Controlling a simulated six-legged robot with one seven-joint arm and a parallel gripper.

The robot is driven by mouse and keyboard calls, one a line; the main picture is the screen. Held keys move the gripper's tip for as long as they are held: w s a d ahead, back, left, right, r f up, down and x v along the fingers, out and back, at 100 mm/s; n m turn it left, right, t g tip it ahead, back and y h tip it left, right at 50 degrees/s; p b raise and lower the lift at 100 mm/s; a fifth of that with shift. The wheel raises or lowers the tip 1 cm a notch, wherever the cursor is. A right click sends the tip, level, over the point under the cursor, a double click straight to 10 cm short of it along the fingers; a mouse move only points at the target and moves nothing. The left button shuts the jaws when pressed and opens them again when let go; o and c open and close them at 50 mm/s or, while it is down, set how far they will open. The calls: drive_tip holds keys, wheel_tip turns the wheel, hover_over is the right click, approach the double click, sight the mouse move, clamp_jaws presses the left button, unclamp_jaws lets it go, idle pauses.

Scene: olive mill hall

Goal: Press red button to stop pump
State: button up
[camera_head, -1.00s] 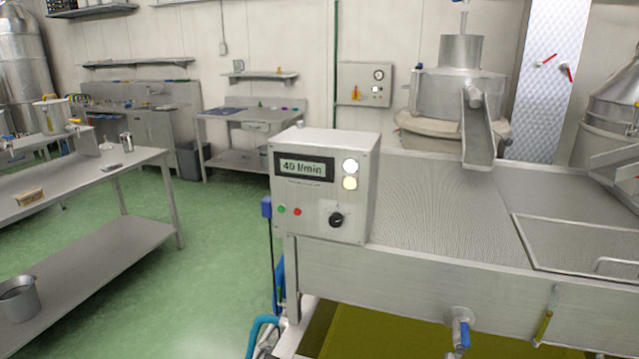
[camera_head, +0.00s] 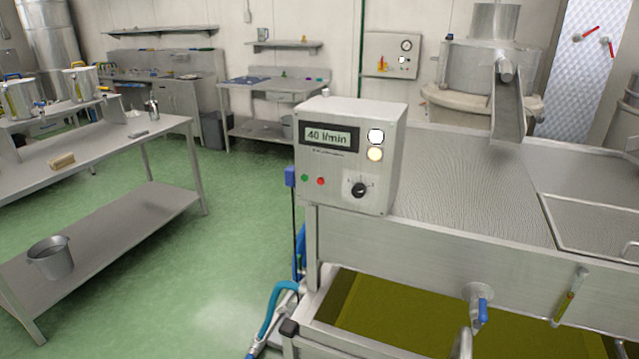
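The pump control box (camera_head: 350,153) is a pale metal box on the left corner of the steel machine. Its display (camera_head: 331,138) reads 40 l/min. The small red button (camera_head: 320,181) sits on the front face below the display, just right of a green button (camera_head: 304,178). A black knob (camera_head: 358,188) is further right. Two round lamps, one white (camera_head: 376,136) and one yellowish (camera_head: 375,154), are at the upper right of the face and look bright. My gripper is not in view. Nothing covers the red button.
The steel machine (camera_head: 420,245) fills the right, with a blue-handled tap (camera_head: 482,311) and an olive-coloured tank below. A blue hose (camera_head: 272,312) runs down beside its left leg. A steel table (camera_head: 100,150) stands at left. Green floor (camera_head: 215,250) between them is clear.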

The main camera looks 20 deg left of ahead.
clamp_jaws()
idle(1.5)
